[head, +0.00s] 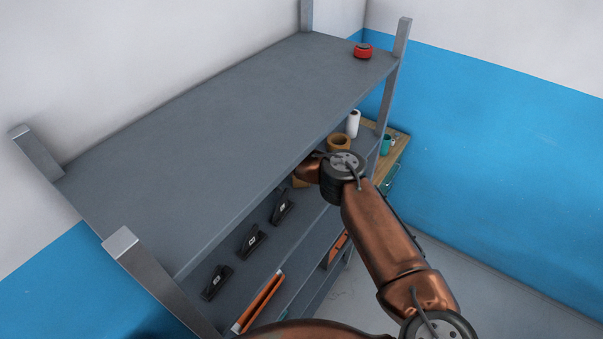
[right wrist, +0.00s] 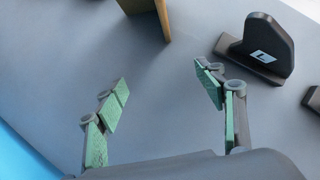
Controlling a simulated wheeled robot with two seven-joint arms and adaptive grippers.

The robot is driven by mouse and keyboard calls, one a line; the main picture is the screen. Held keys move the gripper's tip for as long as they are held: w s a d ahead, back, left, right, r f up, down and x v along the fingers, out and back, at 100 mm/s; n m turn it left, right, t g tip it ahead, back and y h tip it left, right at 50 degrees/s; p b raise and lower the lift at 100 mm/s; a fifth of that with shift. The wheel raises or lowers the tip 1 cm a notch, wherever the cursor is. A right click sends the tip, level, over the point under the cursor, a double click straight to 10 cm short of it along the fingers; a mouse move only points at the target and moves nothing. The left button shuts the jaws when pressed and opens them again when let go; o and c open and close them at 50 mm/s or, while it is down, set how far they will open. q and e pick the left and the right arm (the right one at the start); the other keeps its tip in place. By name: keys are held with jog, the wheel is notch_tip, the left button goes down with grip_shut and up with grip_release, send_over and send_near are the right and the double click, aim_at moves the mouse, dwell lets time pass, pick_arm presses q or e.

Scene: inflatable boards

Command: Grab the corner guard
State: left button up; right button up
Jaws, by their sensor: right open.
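Three black angled pieces that look like corner guards stand in a row on the shelf below the top one in the head view: a near one (head: 217,283), a middle one (head: 252,242) and a far one (head: 282,207). In the right wrist view a black guard (right wrist: 262,48) with a white "L" label stands up on the grey shelf. My right gripper (right wrist: 163,88) is open and empty, with green finger pads. The guard is beyond and to the right of its fingers, not between them. In the head view this gripper is hidden behind my arm and the top shelf. My left gripper is out of view.
The grey top shelf (head: 220,120) overhangs the guards, with a red tape-like item (head: 363,50) on it. A tan roll (head: 339,141) and a white roll (head: 353,123) stand farther along the lower shelf. A brown piece (right wrist: 142,6) shows in the wrist view. Orange items (head: 258,302) lie lower.

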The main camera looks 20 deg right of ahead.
aim_at(290, 183)
jog(key=d, duration=0.2)
jog(key=s+d+p, duration=0.1)
jog(key=d, duration=0.2)
jog(key=shift+s, duration=0.1)
jog(key=d, duration=0.2)
jog(key=s+d+p, duration=0.1)
jog(key=d, duration=0.2)
jog(key=shift+s+f, duration=0.1)
jog(key=shift+s, duration=0.1)
jog(key=shift+d+f+p, duration=0.2)
jog(key=shift+f+p, duration=0.2)
jog(key=shift+f, duration=0.05)
jog(key=shift+a, duration=0.25)
jog(key=shift+c, duration=0.4)
jog(key=shift+d, duration=0.2)
jog(key=c, duration=0.5)
jog(key=shift+a, duration=0.15)
jog(key=c, duration=0.4)
jog(key=shift+c, duration=0.7)
jog(key=shift+r, duration=0.15)
